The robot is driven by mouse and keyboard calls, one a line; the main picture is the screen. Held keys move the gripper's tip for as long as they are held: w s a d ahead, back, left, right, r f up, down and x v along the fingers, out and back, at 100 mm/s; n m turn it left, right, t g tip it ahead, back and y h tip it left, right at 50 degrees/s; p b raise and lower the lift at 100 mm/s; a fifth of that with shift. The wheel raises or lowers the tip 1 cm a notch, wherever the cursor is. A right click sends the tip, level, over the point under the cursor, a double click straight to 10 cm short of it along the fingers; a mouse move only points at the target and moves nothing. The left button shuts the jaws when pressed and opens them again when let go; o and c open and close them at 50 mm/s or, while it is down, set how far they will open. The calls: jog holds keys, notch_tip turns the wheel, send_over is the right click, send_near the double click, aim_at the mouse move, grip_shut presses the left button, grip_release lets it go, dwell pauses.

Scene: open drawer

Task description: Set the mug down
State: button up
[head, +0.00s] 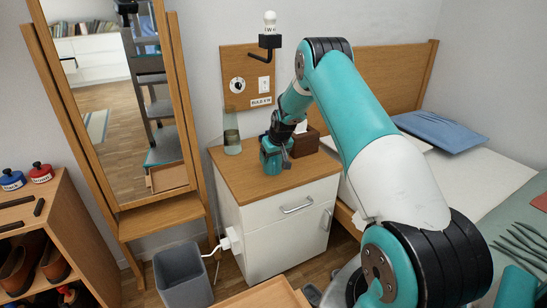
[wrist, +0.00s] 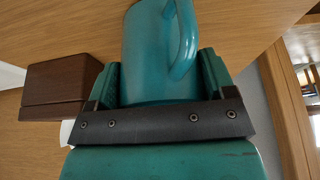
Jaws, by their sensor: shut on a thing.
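A teal mug (wrist: 147,55) with a loop handle (wrist: 186,40) sits between the two fingers of my gripper (wrist: 160,78) in the wrist view. My gripper is shut on it, one finger on each side. In the head view my gripper (head: 277,147) is low over the wooden top of the white nightstand (head: 250,185), near its middle. The mug's base is hidden in the wrist view. I cannot tell whether the base touches the wood.
A brown tissue box (head: 306,142) stands just right of my gripper; it also shows in the wrist view (wrist: 58,85). A clear glass (head: 232,143) stands at the back left of the top. The front left of the top is bare. A grey bin (head: 183,275) stands on the floor.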

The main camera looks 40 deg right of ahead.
jog(key=o, duration=0.7)
jog(key=shift+f, duration=0.15)
jog(key=shift+c, duration=0.2)
jog(key=o, duration=0.4)
jog(key=p+v, duration=0.2)
jog(key=v, duration=1)
jog(key=s+a+r+n+y, duration=0.15)
jog(key=a+r, duration=0.25)
jog(key=a, duration=0.4)
jog(key=s+a+r+n+y, duration=0.1)
jog(key=s+a+r, duration=0.25)
jog(key=a, duration=0.45)
jog(key=s+a+r+n+y, duration=0.15)
jog(key=a+r, duration=0.25)
jog(key=a, duration=0.4)
jog(key=s+a+r+n+g, duration=0.1)
jog(key=s+a+n, duration=0.1)
jog(key=s+a, duration=0.3)
jog(key=s+a+r+n+g+y, duration=0.1)
jog(key=s+a, duration=0.5)
jog(key=s, duration=0.7)
jog(key=s+a+r+n+g, duration=0.2)
jog(key=s+a, duration=0.3)
jog(key=s, duration=0.4)
jog(key=shift+a+r+n, duration=0.2)
jog(key=shift+a+n, duration=0.2)
